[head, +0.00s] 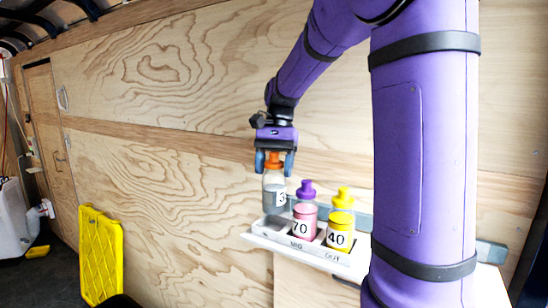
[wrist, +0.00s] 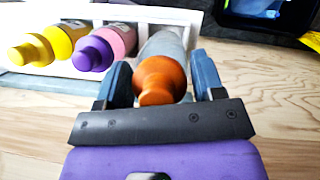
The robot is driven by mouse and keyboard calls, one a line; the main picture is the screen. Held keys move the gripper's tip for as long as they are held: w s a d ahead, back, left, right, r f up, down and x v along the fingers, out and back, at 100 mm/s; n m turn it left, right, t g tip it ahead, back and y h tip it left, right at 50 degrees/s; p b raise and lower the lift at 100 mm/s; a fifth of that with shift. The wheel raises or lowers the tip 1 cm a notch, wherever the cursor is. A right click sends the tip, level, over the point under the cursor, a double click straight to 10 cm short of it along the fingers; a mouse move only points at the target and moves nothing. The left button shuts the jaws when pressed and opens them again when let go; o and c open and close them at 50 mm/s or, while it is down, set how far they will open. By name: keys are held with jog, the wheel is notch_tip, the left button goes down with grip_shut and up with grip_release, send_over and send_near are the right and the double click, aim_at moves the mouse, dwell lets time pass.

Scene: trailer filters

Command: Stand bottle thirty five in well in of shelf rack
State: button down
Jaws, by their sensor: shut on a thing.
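My gripper (head: 274,161) points down and is shut on an orange-capped bottle (head: 273,192) with grey contents. Its label is partly turned away and shows a 3. In the wrist view the orange cap (wrist: 160,79) sits between the two blue fingers. The bottle is upright over the left end of the white shelf rack (head: 262,239); I cannot tell whether its base touches the rack. A pink bottle labelled 70 (head: 304,222) with a purple cap stands in the well marked MID. A yellow bottle labelled 40 (head: 340,232) stands in the well marked OUT.
The rack is against a plywood wall (head: 160,190). A yellow plastic panel (head: 100,255) leans against the wall at the lower left. A white container (head: 14,220) stands at the far left. In the wrist view a dark bin-like object (wrist: 268,20) is at the top right.

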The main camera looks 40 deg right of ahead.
aim_at(274, 186)
jog(key=shift+f, duration=2.5)
grip_release()
notch_tip(274, 186, up, 20)
dwell(1.5)
dwell(0.5)
